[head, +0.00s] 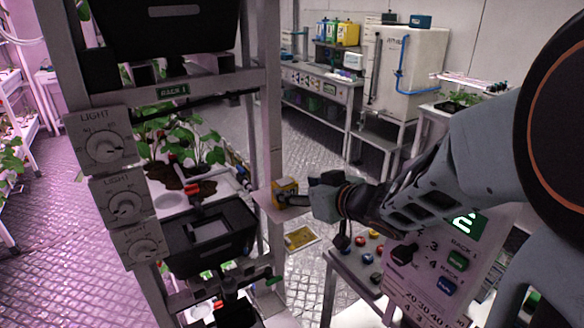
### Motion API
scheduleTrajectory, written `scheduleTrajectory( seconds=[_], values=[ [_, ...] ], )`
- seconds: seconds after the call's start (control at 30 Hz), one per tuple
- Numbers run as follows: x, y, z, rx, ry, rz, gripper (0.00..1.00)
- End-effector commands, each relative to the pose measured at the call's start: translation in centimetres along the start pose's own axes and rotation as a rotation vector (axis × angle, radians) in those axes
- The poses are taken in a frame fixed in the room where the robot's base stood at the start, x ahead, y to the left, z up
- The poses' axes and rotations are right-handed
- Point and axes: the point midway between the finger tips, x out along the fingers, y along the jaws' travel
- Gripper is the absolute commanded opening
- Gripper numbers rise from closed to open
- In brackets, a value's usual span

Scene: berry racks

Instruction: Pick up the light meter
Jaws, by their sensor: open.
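A small yellow and dark boxy device (286,187), which looks like the light meter, sits on a small pale ledge (268,204) at the right post of the rack. My gripper (303,198) is right beside it, reaching in from the right, with its dark fingers pointing left at the device. The fingers overlap the device's right side in the picture, and I cannot tell whether they touch it. My gripper is open. Its fingertips are partly hidden against the device.
The grey rack (268,120) holds light dials (109,147), leafy plants (200,145) and a black bin (205,238). A panel with coloured buttons (368,258) stands below my arm. A yellow-framed tray (301,238) lies lower. A bench (318,82) and white tank (405,70) stand behind.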

Motion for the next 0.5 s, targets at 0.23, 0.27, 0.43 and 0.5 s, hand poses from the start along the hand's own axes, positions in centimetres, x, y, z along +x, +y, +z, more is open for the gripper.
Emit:
scheduleTrajectory(
  seconds=[0.23, 0.27, 0.43, 0.5],
  values=[
    [2.1, -0.4, 0.1, 0.001, -0.001, -0.003, 0.62],
    [2.5, -0.5, 0.1, 0.002, -0.001, -0.003, 0.62],
    [4.8, -0.7, 0.0, 0.001, -0.001, -0.002, 0.62],
    [5.4, -0.7, 0.0, 0.0, -0.001, -0.001, 0.62]
  ],
)
